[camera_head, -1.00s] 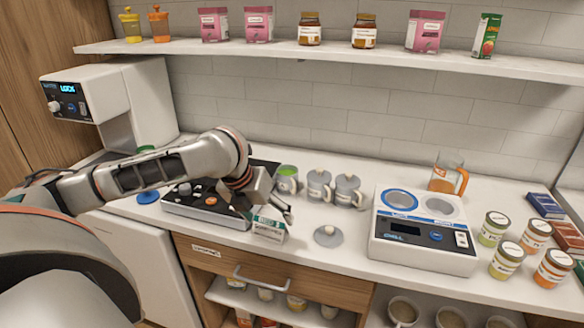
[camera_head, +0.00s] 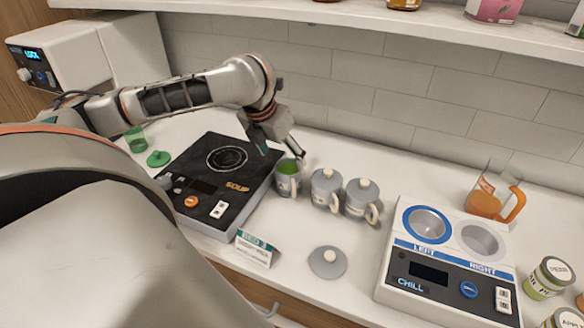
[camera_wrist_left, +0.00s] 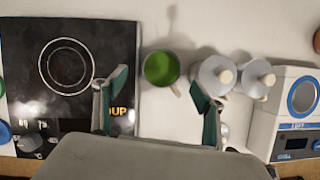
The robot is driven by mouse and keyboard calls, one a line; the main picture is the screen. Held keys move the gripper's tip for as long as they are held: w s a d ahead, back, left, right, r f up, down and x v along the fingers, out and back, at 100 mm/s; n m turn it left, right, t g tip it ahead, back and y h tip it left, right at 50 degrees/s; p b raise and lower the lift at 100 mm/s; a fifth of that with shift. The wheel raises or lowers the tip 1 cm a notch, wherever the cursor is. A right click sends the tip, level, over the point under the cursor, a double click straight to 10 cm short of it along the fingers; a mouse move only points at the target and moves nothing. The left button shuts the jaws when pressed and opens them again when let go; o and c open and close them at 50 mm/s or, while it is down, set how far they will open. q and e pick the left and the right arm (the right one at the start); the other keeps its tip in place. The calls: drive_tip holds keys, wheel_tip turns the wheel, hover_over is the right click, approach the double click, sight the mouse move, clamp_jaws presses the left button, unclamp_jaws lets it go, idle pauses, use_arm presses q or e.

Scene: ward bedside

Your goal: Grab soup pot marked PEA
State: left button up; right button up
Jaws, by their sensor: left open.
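Three grey soup pots stand in a row on the counter. The leftmost pot (camera_head: 289,184) is open and holds green soup; it also shows in the left wrist view (camera_wrist_left: 161,68). The middle pot (camera_head: 325,189) and right pot (camera_head: 361,199) wear grey lids with pale knobs. The pot labels are too small to read, so I cannot confirm which says PEA. My left gripper (camera_head: 281,152) is open and empty, just above and behind the open pot. In the wrist view its fingers (camera_wrist_left: 153,88) stand either side of the green soup. My right gripper is not in view.
A black soup hob (camera_head: 222,209) lies left of the pots. A loose grey lid (camera_head: 327,264) and a small sign (camera_head: 257,248) lie in front. A chill unit (camera_head: 440,292) and an orange jug (camera_head: 492,197) stand right. The shelf (camera_head: 380,19) runs above.

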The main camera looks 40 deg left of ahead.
sight(288, 167)
use_arm(q)
drive_tip(key=shift+x, duration=0.9)
drive_tip(key=x, duration=0.4)
drive_tip(key=shift+w+d+f, duration=0.15)
drive_tip(key=shift+w+f, duration=0.05)
drive_tip(key=shift+f, duration=0.15)
drive_tip(key=c, duration=1.5)
